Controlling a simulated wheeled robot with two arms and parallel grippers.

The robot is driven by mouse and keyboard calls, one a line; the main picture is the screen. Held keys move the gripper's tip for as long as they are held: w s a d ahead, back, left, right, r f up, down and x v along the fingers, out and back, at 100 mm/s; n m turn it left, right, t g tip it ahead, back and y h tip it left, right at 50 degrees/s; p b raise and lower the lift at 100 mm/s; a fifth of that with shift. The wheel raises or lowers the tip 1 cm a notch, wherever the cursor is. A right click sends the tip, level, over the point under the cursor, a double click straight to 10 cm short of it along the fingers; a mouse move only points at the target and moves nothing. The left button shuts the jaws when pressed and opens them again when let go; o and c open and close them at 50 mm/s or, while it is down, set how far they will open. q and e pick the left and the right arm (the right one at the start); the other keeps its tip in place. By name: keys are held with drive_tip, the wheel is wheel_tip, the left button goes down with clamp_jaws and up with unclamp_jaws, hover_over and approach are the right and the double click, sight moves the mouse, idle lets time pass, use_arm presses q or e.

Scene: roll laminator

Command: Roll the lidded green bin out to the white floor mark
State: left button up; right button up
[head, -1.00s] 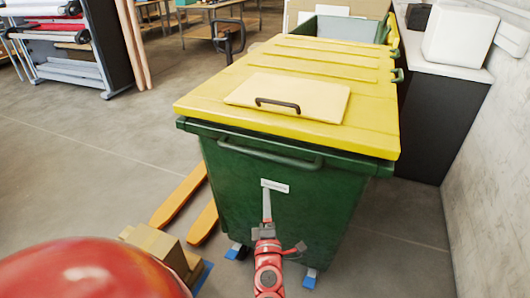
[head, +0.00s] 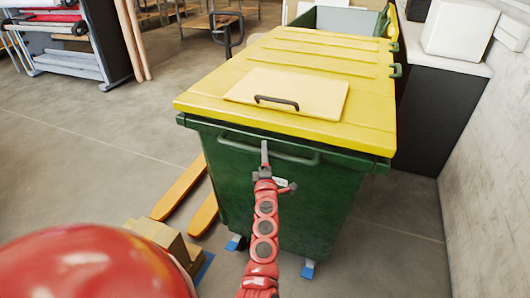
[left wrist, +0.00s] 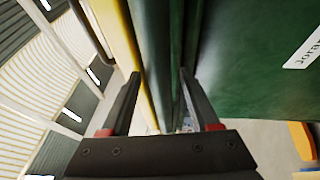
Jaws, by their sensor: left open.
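The green bin (head: 300,205) stands upright in the middle of the head view with its yellow lid (head: 330,75) down over the near part. A paler hatch with a dark grip lies on the lid. A green bar handle (head: 235,146) runs across the bin's near face below the rim. My left gripper (head: 265,150) is at this handle; its fingertips overlap the bar in the picture. In the left wrist view my left gripper (left wrist: 160,78) is open, with a dark green bar between or just beyond its fingers; contact is unclear. My right gripper is out of view. No white floor mark shows.
Orange forks (head: 180,190) lie on the floor left of the bin, with cardboard boxes (head: 160,237) in front. A dark counter (head: 440,115) and a wall close off the right. A rack of rolls (head: 65,45) stands back left. Floor at left is open.

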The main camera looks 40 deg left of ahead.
use_arm(q)
drive_tip(key=shift+w+a, duration=0.2)
clamp_jaws()
idle(0.3)
idle(1.1)
